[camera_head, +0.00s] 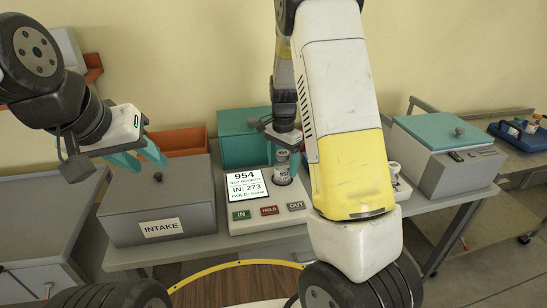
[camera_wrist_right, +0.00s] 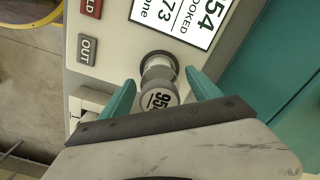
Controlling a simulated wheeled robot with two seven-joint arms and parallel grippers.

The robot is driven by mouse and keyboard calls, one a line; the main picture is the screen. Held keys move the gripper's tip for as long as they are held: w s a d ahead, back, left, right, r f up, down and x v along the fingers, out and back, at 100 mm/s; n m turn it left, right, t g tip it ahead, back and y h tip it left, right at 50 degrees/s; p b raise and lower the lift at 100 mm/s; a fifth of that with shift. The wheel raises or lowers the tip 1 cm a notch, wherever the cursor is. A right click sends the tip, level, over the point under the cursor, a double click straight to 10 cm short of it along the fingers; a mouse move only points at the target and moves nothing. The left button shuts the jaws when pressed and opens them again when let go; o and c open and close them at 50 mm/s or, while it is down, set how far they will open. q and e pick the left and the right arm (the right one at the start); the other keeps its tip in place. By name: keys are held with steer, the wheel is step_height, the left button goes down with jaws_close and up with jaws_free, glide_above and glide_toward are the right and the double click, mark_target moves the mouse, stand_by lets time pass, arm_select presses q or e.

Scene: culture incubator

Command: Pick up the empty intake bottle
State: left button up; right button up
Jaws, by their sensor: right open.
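A small clear bottle (camera_head: 282,168) with a pale cap stands upright in the round well of the white console. In the right wrist view the bottle (camera_wrist_right: 161,97) shows its round labelled top, starting "95", between my teal fingertips. My right gripper (camera_wrist_right: 162,92) is open around the bottle's top, with a gap on each side. In the head view my right gripper (camera_head: 284,146) is just above and behind the bottle, its fingers largely hidden. My left gripper (camera_head: 153,165) is open and empty above the grey INTAKE box (camera_head: 160,203).
The console's screen (camera_head: 246,186) reads 954, NOT BOOKED, IN: 273, HOLD: none. IN, HOLD and OUT buttons (camera_head: 269,210) line its front. A teal box (camera_head: 240,140) and an orange bin (camera_head: 180,140) stand behind. A teal-lidded machine (camera_head: 445,155) stands right.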

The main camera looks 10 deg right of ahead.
steer(key=shift+c, duration=0.2)
steer(key=shift+r, duration=0.1)
steer(key=c, duration=1.5)
